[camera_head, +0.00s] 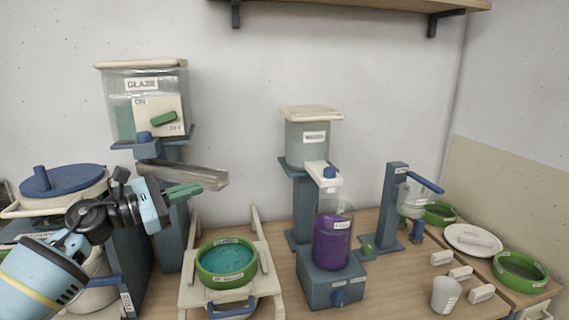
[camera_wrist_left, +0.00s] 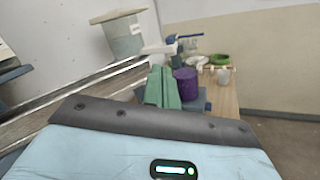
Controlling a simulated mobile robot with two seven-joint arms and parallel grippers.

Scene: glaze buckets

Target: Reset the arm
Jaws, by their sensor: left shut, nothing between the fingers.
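My left gripper (camera_head: 184,191) comes in from the left in the head view. Its green fingers are shut and empty, just below the grey metal chute (camera_head: 185,174) under the glaze tank (camera_head: 146,100). In the left wrist view the shut green fingers (camera_wrist_left: 162,88) point toward the purple container (camera_wrist_left: 186,83), which is farther off. In the head view a green-rimmed bowl with teal glaze (camera_head: 226,260) stands on a cream stand below and right of the gripper. My right gripper is not in view.
A purple-filled container (camera_head: 332,242) stands on a blue base at centre. A blue-lidded bucket (camera_head: 66,186) is at left. At right are a white cup (camera_head: 445,294), a white plate (camera_head: 473,240) and a green bowl (camera_head: 520,270). A shelf (camera_head: 350,4) hangs above.

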